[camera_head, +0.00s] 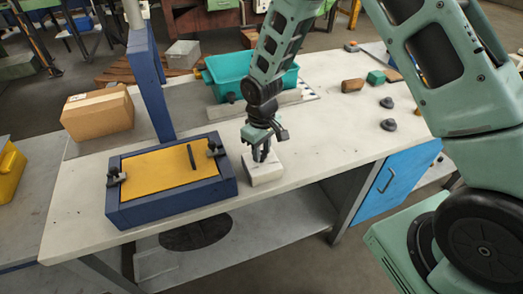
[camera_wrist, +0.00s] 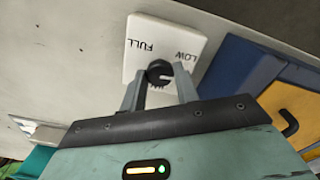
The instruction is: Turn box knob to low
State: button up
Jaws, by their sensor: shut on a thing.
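The white box (camera_wrist: 190,38) shows the words FULL at left and LOW at right in the wrist view. It also sits on the bench in the head view (camera_head: 265,176). Its dark round knob (camera_wrist: 158,70) is near the box edge facing me, between my fingers. My gripper (camera_wrist: 160,80) is shut on the knob, with one finger on each side. In the head view my gripper (camera_head: 262,152) points down at the top of the box and hides the knob. I cannot tell which mark the knob points to.
A blue case with a yellow lid (camera_head: 165,172) stands close left of the box. A teal crate (camera_head: 250,77) is behind my arm. A cardboard box (camera_head: 98,112) is at far left. Several small blocks and dark knobs lie at right. The bench right of the white box is clear.

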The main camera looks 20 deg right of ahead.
aim_at(262, 153)
jog(key=shift+n, duration=0.6)
jog(key=o, duration=1)
jog(key=shift+c, duration=0.2)
jog(key=shift+r, duration=0.1)
notch_tip(262, 153, up, 17)
jog(key=b, duration=0.3)
jog(key=shift+r, duration=0.15)
